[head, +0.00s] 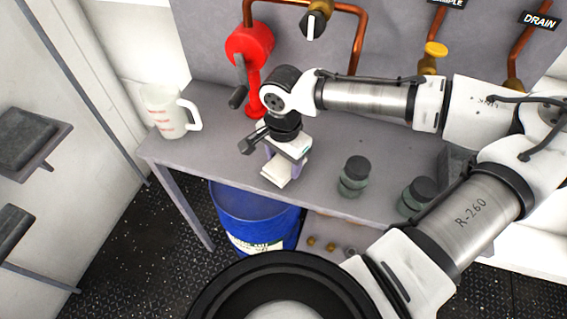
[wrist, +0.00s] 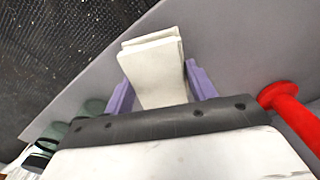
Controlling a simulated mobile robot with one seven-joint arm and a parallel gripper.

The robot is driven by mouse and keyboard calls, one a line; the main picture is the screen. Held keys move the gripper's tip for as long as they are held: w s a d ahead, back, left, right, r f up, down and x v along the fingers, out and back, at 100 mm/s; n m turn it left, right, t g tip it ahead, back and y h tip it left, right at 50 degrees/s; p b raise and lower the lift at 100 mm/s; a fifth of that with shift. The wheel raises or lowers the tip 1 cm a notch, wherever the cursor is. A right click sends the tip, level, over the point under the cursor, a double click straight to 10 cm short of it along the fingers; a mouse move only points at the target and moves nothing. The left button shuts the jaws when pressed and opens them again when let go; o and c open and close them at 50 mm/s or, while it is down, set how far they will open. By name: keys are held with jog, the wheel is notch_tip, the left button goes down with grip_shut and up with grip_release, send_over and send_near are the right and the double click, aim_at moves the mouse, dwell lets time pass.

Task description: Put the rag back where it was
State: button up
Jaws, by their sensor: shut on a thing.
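The rag (wrist: 152,68) is a white folded cloth. In the wrist view it sits between the two purple fingers of my gripper (wrist: 158,82), which is shut on it. In the head view my gripper (head: 281,166) points down over the front part of the grey bench, left of its middle. The white rag (head: 276,177) shows below the fingers, close to the bench's front edge. I cannot tell whether the rag touches the bench top.
On the grey bench (head: 225,165) stand a white measuring jug (head: 165,112) at left and dark-lidded jars (head: 354,176) (head: 418,194) at right. A red hand pump (head: 250,60) rises behind my gripper. A blue drum (head: 250,215) stands below the bench.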

aim_at(283, 162)
jog(key=shift+f, duration=1.1)
jog(key=shift+f, duration=0.1)
jog(key=o, duration=1)
jog(key=shift+c, duration=0.2)
notch_tip(283, 162, up, 12)
jog(key=shift+b, duration=0.4)
